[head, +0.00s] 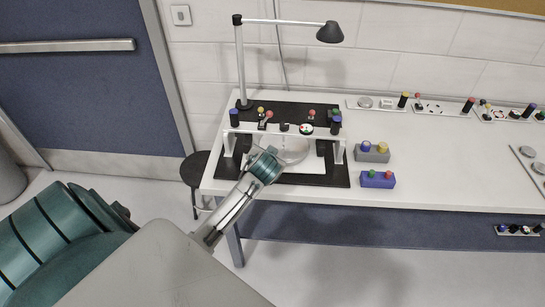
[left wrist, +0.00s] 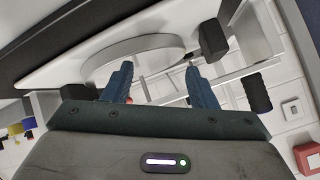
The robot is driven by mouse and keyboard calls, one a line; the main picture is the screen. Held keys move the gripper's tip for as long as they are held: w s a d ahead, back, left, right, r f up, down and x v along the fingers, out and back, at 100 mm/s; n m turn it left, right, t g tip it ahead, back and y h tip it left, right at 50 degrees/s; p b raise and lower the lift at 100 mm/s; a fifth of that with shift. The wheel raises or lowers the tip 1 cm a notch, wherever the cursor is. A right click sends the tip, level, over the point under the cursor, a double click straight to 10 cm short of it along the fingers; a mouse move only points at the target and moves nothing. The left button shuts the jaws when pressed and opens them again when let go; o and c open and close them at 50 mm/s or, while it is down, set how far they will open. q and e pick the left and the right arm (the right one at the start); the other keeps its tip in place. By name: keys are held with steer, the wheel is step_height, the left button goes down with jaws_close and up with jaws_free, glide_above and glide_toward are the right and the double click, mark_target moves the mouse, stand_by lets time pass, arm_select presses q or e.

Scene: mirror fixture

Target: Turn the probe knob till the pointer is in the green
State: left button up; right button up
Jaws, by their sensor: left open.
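The mirror fixture stands on the left end of the white bench. Its white crossbar (head: 268,129) carries a small dial (head: 306,129) with coloured marks and a black knob (head: 284,127) beside it. The dial's pointer is too small to read, and I cannot tell which knob is the probe knob. A round pale disc (head: 294,151) lies below the bar and also shows in the left wrist view (left wrist: 138,52). My left gripper (head: 268,158) is at the front of the fixture, over the disc's left side. In the left wrist view its fingers (left wrist: 160,82) are apart with nothing gripped between them. A black block (left wrist: 212,38) shows beyond the right finger. My right gripper is out of view.
A lamp (head: 330,32) arches over the bench from behind the fixture. A grey box (head: 373,155) and a blue box (head: 378,181) with coloured knobs stand right of it. Several small panels line the back. The bench middle (head: 445,165) is clear. A dark stool (head: 193,168) stands at left.

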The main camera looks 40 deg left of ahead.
arm_select(q)
steer(key=m+g+p, duration=0.1)
steer(key=d+m+g+h+p, duration=0.1)
steer(key=shift+s+d+f+m+g+h, duration=0.1)
steer(key=shift+s+d+m+g+h, duration=0.15)
steer(key=shift+s+m+g+h, duration=0.1)
steer(key=shift+s+d+m+g+h+p, duration=0.15)
steer(key=shift+d+m+g+h+p, duration=0.2)
steer(key=shift+d+m+g+p, duration=0.25)
steer(key=shift+s+d+m+g+h+p, duration=0.2)
steer(key=shift+m+g+h+p, duration=0.1)
steer(key=shift+m+g+p, duration=0.2)
